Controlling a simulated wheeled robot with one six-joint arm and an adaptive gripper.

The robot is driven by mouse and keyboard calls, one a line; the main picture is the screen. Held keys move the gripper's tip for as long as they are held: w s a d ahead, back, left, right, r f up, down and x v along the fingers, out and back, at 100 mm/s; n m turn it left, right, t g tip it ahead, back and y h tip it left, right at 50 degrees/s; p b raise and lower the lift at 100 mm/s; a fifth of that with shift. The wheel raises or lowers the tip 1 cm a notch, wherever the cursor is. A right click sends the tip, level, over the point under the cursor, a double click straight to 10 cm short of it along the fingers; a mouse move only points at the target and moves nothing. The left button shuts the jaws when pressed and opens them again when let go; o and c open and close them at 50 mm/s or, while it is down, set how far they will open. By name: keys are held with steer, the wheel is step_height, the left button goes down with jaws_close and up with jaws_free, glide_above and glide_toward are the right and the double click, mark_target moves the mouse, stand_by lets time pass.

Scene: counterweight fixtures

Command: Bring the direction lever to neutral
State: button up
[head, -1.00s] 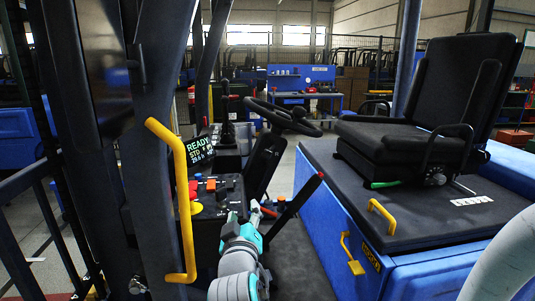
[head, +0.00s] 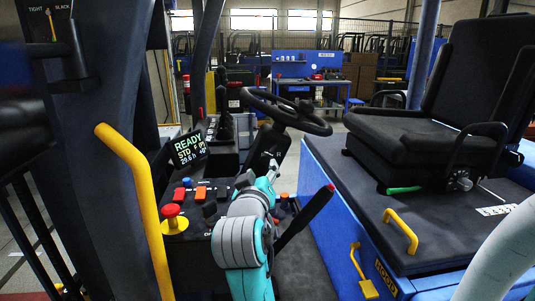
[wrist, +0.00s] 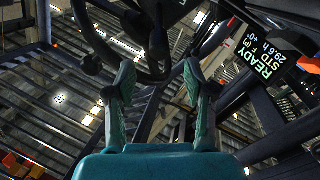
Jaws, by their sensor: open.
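My gripper (head: 264,178) is at the steering column below the black steering wheel (head: 287,109), seen from behind in the head view. In the wrist view my gripper (wrist: 158,78) is open, with teal fingers apart and nothing held between them. The wheel (wrist: 100,45) and dark column (wrist: 159,45) lie beyond the fingertips. Pale letter marks show on the column just above my gripper in the head view. I cannot pick out the direction lever for certain; my gripper hides part of the column. The display (head: 188,147) reads READY and STD, with what looks like an F.
A yellow grab rail (head: 144,200) stands at left. A red mushroom button (head: 173,214) and several coloured switches sit on the console. A red-tipped black lever (head: 305,218) rises right of my arm. The black seat (head: 430,140) on the blue body (head: 350,225) is at right.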

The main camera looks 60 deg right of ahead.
mark_target(267, 156)
steer(key=x, duration=0.9)
steer(key=shift+w+d, duration=0.15)
steer(key=shift+d, duration=0.15)
steer(key=shift+c, duration=0.2)
jaws_close()
